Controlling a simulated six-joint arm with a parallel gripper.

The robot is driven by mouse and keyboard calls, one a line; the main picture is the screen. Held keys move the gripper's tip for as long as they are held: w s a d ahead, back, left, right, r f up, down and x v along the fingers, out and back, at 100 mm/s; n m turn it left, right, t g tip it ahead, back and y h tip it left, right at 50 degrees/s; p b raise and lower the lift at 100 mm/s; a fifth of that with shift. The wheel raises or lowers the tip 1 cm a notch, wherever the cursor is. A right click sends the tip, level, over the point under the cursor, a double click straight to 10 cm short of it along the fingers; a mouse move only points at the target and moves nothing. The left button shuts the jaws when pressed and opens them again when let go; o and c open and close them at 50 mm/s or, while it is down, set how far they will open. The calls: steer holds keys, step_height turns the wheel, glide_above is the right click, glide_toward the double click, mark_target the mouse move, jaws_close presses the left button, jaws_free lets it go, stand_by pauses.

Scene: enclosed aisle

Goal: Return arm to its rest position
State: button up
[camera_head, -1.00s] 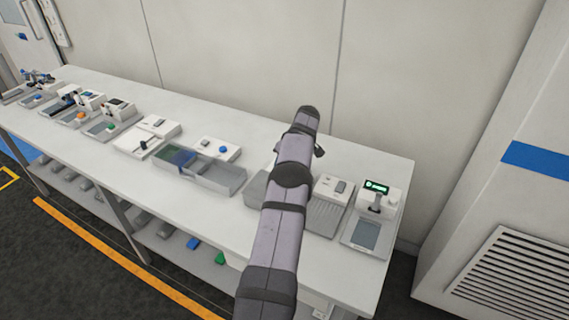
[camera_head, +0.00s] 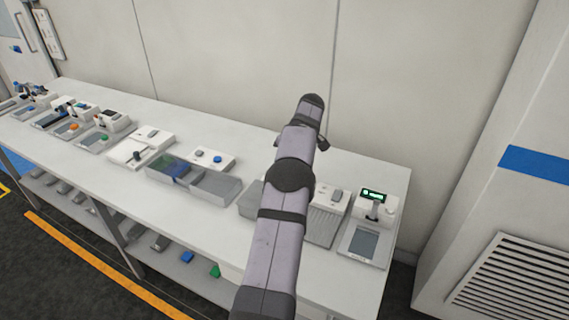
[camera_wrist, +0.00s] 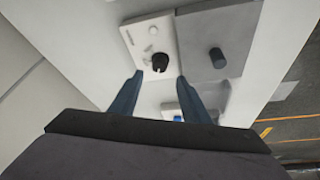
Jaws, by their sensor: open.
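My arm (camera_head: 275,225) reaches up over the right part of the bench in the head view. Its fingers are largely hidden there behind the arm. In the wrist view my gripper (camera_wrist: 160,77) is open, with its two blue-grey fingers apart and nothing held between them. A black knob (camera_wrist: 160,62) on a white panel shows beyond the fingertips. I cannot tell how far the fingertips are from it.
The long white bench (camera_head: 75,150) carries several devices, among them a clear-walled tray (camera_head: 215,187) and a device with a lit green display (camera_head: 374,195). A wall stands behind the bench. A white cabinet with a vent (camera_head: 515,285) stands at right. The dark floor in front is open.

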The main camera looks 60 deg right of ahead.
steer(key=w+a+r+n+g+y, duration=0.1)
steer(key=w+a, duration=0.4)
steer(key=a, duration=0.6)
steer(key=w+a+r+p, duration=0.1)
steer(key=w+a, duration=0.5)
steer(key=a, duration=0.5)
steer(key=w+a+r+n+g+y, duration=0.1)
steer(key=w+a, duration=0.4)
steer(key=a, duration=0.6)
steer(key=s+a+f+n+g, duration=0.1)
steer(key=s+a, duration=0.2)
steer(key=a, duration=0.6)
steer(key=s+a+f, duration=0.1)
steer(key=s+a, duration=0.3)
steer(key=a, duration=0.5)
steer(key=s+a+f+n+g, duration=0.1)
steer(key=s+a+f, duration=0.2)
steer(key=s+a, duration=0.65)
step_height(320, 180, down, 10)
steer(key=s+d+b, duration=0.1)
steer(key=b, duration=0.8)
steer(key=shift+s+f+b, duration=0.15)
steer(key=shift+s+b, duration=0.05)
steer(key=shift+b, duration=0.15)
